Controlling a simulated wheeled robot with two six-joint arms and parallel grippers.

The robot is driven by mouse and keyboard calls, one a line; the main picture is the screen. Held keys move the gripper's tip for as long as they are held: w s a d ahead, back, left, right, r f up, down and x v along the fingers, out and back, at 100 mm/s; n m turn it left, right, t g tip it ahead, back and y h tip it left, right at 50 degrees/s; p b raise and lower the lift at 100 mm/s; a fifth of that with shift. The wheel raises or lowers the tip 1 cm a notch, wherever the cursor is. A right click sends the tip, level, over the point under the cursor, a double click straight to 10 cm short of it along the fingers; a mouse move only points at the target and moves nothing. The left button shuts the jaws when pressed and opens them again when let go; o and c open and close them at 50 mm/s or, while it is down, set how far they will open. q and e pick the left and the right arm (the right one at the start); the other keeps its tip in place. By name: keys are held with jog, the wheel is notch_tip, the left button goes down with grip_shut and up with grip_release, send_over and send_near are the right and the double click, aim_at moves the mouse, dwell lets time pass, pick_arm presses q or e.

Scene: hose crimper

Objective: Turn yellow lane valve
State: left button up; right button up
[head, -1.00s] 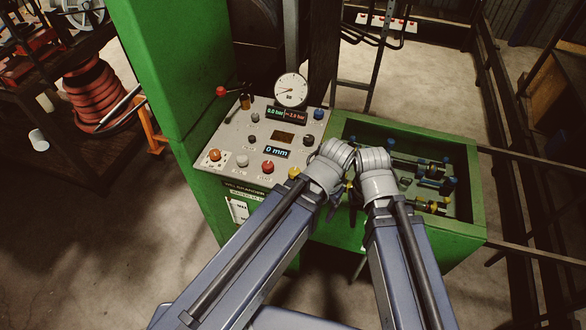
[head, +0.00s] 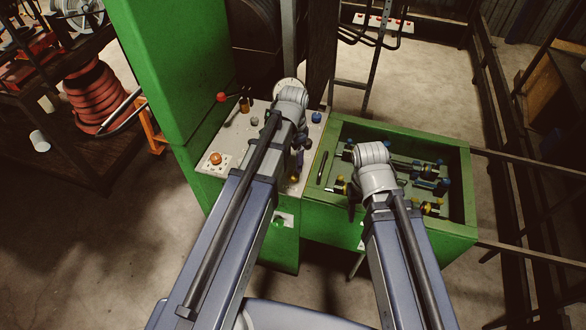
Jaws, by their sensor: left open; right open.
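The green tray (head: 462,180) on the right holds several small fittings with blue or yellow ends. One yellow-ended fitting (head: 428,207) lies near its front right, and another yellow end (head: 340,187) shows at its left. A small yellow knob (head: 294,178) shows at the control panel's right front edge; I cannot tell which yellow part is the lane valve. My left gripper (head: 298,156) is open above the panel's right side, over the yellow knob, its fingers partly hidden by its wrist. My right gripper (head: 354,206) is open over the tray's left front, fingers mostly hidden.
The grey control panel (head: 232,135) carries a red-knobbed lever (head: 221,97), an orange button (head: 215,158) and a blue knob (head: 316,117). My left arm covers its displays and most of the gauge. A tall green cabinet (head: 170,80) stands left of it.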

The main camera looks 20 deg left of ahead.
aim_at(293, 174)
pick_arm(q)
jog(key=shift+f+b, duration=3.95)
jog(key=shift+f, duration=0.05)
jog(key=shift+r, duration=0.1)
grip_shut()
